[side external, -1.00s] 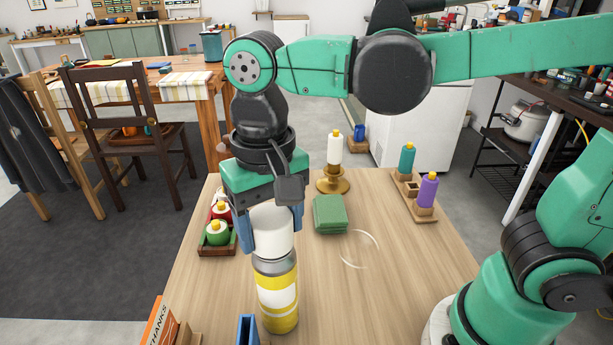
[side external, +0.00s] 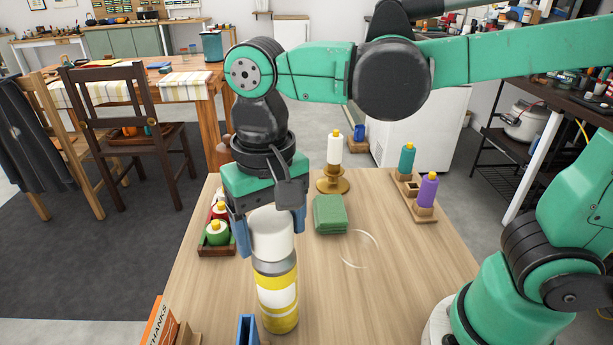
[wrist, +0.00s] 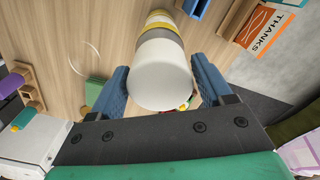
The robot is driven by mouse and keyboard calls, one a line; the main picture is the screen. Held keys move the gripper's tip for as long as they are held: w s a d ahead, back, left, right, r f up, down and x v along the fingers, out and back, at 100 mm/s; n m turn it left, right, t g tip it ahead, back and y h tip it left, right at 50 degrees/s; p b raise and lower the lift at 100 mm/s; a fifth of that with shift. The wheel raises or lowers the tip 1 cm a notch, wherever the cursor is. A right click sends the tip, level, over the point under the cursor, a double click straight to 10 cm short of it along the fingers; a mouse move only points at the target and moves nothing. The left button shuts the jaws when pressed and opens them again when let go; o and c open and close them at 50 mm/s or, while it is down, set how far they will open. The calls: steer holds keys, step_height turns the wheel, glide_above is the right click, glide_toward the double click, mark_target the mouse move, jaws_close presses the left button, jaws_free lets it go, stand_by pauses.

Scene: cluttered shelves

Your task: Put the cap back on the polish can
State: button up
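The polish can (side external: 277,292) stands upright near the table's front, yellow with a white band and a grey shoulder. The white cap (side external: 271,236) sits on top of the can, over the grey shoulder; I cannot tell whether it is pressed fully down. In the wrist view the cap (wrist: 160,78) hides most of the can (wrist: 161,27). My gripper (side external: 271,226) is above the can with one blue finger on either side of the cap. The fingers (wrist: 161,88) are spread a little wider than the cap, and it looks unheld.
A tray of bottles (side external: 217,236) is at left, a bottle rack (side external: 413,196) at right. An orange THANKS box (side external: 161,324) and a blue object (side external: 247,330) are at the front.

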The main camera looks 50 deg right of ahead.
mark_target(270, 218)
steer(key=shift+o, duration=1.4)
step_height(270, 218, up, 5)
steer(key=shift+r, duration=0.1)
steer(key=w+d+f+n+t, duration=0.1)
steer(key=d+f+t, duration=0.2)
steer(key=d, duration=0.3)
steer(key=d+f+n+t, duration=0.2)
steer(key=d+f+t, duration=0.2)
steer(key=d, duration=0.2)
steer(key=shift+w+d+f, duration=0.25)
steer(key=shift+w+d, duration=0.1)
steer(key=shift+d, duration=0.05)
